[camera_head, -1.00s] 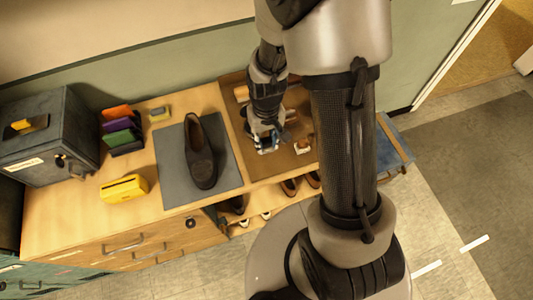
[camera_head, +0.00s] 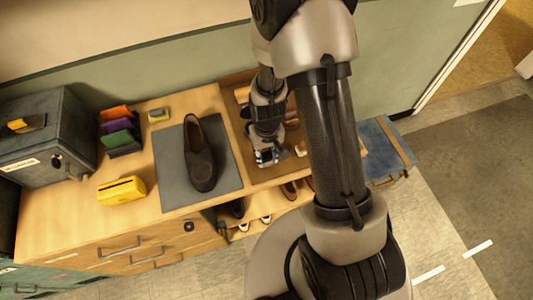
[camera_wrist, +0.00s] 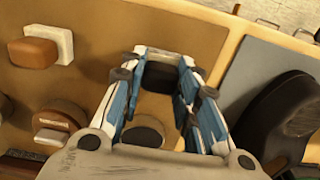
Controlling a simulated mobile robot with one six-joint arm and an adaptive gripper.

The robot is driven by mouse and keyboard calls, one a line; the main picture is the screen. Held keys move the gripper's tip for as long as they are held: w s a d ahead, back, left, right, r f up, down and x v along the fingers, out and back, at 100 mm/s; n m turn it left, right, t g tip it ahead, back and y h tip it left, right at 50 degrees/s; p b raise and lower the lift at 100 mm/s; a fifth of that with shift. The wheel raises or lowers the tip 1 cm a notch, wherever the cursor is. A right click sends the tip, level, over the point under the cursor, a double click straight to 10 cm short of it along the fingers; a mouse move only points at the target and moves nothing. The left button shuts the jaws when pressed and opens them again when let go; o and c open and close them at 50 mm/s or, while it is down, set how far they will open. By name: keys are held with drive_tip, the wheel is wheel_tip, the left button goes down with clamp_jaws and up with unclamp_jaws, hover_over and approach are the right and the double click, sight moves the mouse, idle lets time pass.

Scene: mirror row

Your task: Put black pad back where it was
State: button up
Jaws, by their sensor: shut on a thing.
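My gripper (camera_head: 267,158) is over the brown tray at the right part of the counter, near the tray's front left side. In the wrist view my gripper (camera_wrist: 158,80) has its blue-sided fingers closed on the black pad (camera_wrist: 160,76), a small dark block between the fingertips. In the head view the pad cannot be made out at the gripper. A dark round spot (camera_wrist: 143,135) shows between the fingers, lower in the wrist view. I cannot tell the pad's height above the brown tray (camera_wrist: 110,50).
A dark shoe (camera_head: 200,155) lies on a grey mat (camera_head: 172,180) left of the tray. In the wrist view a brown-and-white block (camera_wrist: 40,48) and a round brown piece (camera_wrist: 62,117) are in the tray. A yellow object (camera_head: 121,190) and a dark box (camera_head: 45,150) stand farther left.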

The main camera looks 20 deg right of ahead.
drive_tip(key=o, duration=1)
drive_tip(key=shift+f, duration=0.1)
wheel_tip(320, 180, up, 12)
drive_tip(key=p, duration=0.3)
wheel_tip(320, 180, up, 14)
drive_tip(key=t, duration=0.2)
hover_over(267, 154)
drive_tip(key=s, duration=0.3)
drive_tip(key=s+r+t, duration=0.1)
drive_tip(key=s+r, duration=0.2)
drive_tip(key=s, duration=0.1)
drive_tip(key=s+r, duration=0.4)
drive_tip(key=s+r+t, duration=0.1)
drive_tip(key=s+r, duration=0.2)
drive_tip(key=s, duration=0.1)
drive_tip(key=shift+s+r+t, duration=0.1)
drive_tip(key=shift+r+t, duration=0.2)
